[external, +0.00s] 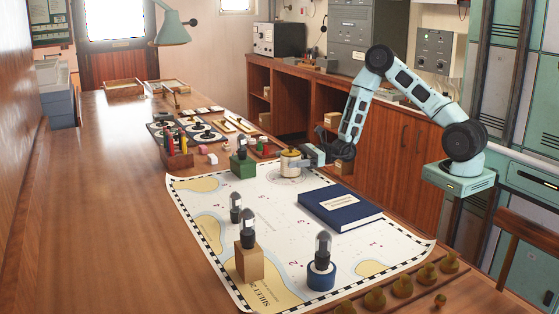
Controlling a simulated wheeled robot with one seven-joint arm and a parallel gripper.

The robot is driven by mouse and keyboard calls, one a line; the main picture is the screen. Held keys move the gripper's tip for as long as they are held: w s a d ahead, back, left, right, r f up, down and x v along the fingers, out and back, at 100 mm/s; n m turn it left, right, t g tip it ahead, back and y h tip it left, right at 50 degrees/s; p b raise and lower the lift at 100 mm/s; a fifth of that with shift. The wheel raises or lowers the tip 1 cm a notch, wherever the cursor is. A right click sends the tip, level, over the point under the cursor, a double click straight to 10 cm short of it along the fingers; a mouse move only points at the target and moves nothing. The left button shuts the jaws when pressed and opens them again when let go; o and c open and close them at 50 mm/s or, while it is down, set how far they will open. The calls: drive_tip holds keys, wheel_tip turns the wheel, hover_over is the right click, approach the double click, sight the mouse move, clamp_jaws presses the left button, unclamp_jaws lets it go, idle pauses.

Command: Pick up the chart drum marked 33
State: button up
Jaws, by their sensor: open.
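A short cream drum with a brass-coloured top (289,166) stands upright at the back of the chart sheet (270,215). It is the only drum-like thing I can make out, and I cannot read a number on it. My gripper (303,157) is open and low, reaching in from the right. Its fingertips are at the drum's right side in the picture. I cannot tell whether they touch it or reach around it.
A dark blue book (340,207) lies right of the drum. A green block with a dark-topped tube (243,166) stands left of it. A wooden block (249,263) and a blue holder (321,276) bear similar tubes in front. Bare desk (110,220) lies left.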

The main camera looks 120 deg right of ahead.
drive_tip(key=c, duration=1.2)
drive_tip(key=shift+r, duration=0.15)
